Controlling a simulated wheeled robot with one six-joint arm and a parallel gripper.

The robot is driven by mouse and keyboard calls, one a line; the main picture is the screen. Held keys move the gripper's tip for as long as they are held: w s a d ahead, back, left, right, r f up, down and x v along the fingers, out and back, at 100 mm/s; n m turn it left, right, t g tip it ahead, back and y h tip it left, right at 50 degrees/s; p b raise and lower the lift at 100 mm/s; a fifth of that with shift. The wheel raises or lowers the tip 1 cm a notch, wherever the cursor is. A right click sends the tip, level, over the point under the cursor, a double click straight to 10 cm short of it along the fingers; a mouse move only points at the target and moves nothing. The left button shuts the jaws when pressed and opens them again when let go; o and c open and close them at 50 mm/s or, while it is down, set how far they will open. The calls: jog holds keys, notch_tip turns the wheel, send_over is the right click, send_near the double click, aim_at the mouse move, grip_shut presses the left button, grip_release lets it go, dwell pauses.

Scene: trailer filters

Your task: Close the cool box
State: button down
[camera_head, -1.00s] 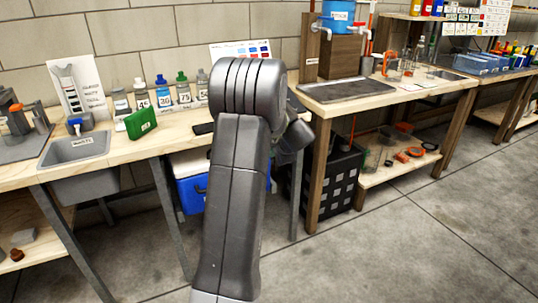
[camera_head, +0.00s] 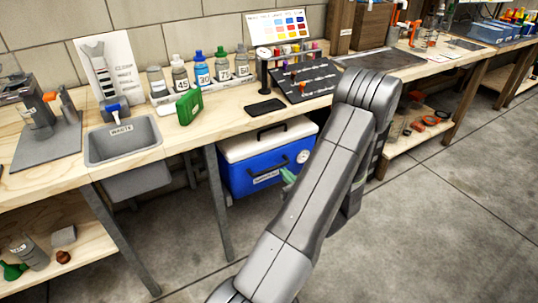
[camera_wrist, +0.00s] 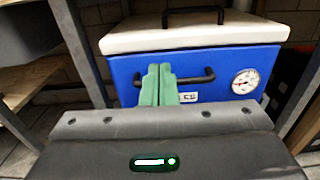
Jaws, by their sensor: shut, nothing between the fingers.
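The cool box (camera_head: 262,176) is blue with a white lid (camera_head: 262,141) and a dark handle on top, under the bench. In the wrist view the cool box (camera_wrist: 130,70) fills the upper middle, with its lid (camera_wrist: 190,33) resting over the body. I cannot tell if the lid is fully seated. A dark front handle and a round dial show on its front. My gripper (camera_wrist: 159,70) has green fingers, pressed together and empty, in front of the box's front face. They overlap part of the handle in view; contact is unclear. The gripper's green tip (camera_head: 288,177) also shows in the head view.
The bench top (camera_head: 222,114) lies above the box, with a grey leg (camera_head: 217,205) at its left. A waste sink (camera_head: 122,140), several bottles and a green container (camera_head: 189,107) stand on the bench. Concrete floor in front is clear.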

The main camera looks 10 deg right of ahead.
send_near(260, 144)
jog(key=x, duration=0.5)
jog(key=shift+a+f+b, duration=0.1)
jog(key=shift+a+b, duration=0.1)
jog(key=shift+b, duration=0.15)
jog(key=shift+w, duration=0.1)
jog(key=b+x, duration=0.1)
jog(key=x, duration=0.3)
jog(key=shift+w+a+f, duration=0.1)
jog(key=shift+w, duration=0.05)
jog(key=shift+w+r, duration=0.15)
jog(key=shift+r, duration=0.15)
